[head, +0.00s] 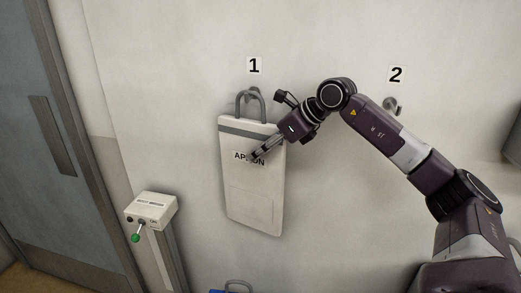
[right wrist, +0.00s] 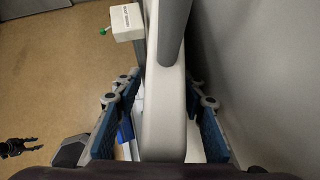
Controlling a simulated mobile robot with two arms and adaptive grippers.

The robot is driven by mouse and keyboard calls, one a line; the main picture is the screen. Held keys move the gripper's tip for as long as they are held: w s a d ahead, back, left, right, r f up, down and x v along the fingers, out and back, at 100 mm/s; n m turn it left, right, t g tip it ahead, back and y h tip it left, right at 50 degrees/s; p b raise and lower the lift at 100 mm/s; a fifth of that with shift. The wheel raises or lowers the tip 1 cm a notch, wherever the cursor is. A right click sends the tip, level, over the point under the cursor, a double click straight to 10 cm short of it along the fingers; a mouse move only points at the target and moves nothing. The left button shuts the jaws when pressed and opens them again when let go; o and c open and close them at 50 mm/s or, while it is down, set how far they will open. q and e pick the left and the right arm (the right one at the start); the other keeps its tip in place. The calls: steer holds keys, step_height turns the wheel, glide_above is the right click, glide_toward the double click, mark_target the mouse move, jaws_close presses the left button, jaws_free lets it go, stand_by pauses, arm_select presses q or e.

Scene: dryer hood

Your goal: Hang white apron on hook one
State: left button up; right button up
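The white apron (head: 250,195), a flat panel with a grey band and an "APRON" label, is upright against the wall below the "1" sign in the head view. Its grey loop (head: 238,103) overlaps hook one (head: 253,94) and appears to be over it. My right gripper (head: 258,153) is at the apron's upper right, one finger across its front. In the right wrist view, the fingers of this gripper (right wrist: 163,135) stand open on both sides of the apron (right wrist: 164,115), with visible gaps. A dark claw-like shape (right wrist: 20,147) at the left edge there looks like my left gripper; its opening is unclear.
Hook two (head: 391,105) is empty under the "2" sign (head: 396,75). A white switch box (head: 152,208) with a green-tipped lever stands on a post at the lower left, near a grey door (head: 50,140). Something blue (head: 230,291) shows at the bottom edge.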

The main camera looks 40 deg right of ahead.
steer(key=shift+f, duration=0.15)
steer(key=v, duration=1.2)
